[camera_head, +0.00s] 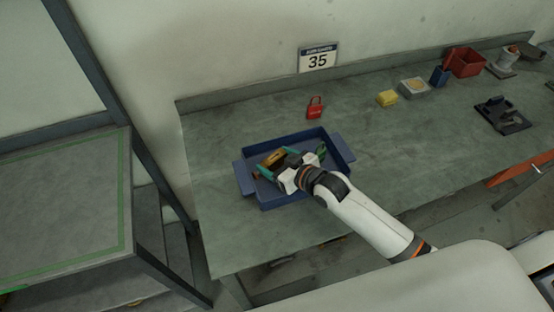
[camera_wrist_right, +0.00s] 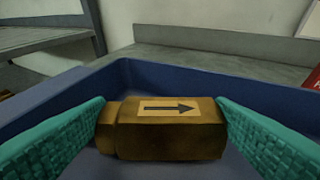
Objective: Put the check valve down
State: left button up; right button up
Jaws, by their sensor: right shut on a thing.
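The check valve (camera_wrist_right: 165,138) is a brass-brown body with a black arrow on a pale label, the arrow pointing right in the right wrist view. It is between the teal pads of my right gripper (camera_wrist_right: 160,130), which is shut on it. In the head view the check valve (camera_head: 272,158) and my right gripper (camera_head: 290,160) are inside the blue tray (camera_head: 333,143). I cannot tell whether the valve touches the tray floor. The tray's wall (camera_wrist_right: 200,82) rises behind the valve in the wrist view. My left gripper is not in view.
A red padlock (camera_head: 315,108) lies behind the tray on the green-grey bench (camera_head: 230,130). A green-outlined table (camera_head: 65,200) is at left.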

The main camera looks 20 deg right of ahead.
jog(key=o, duration=1.3)
jog(key=shift+r, duration=0.1)
jog(key=b+v, duration=0.1)
jog(key=v, duration=1.1)
jog(key=shift+r, duration=0.1)
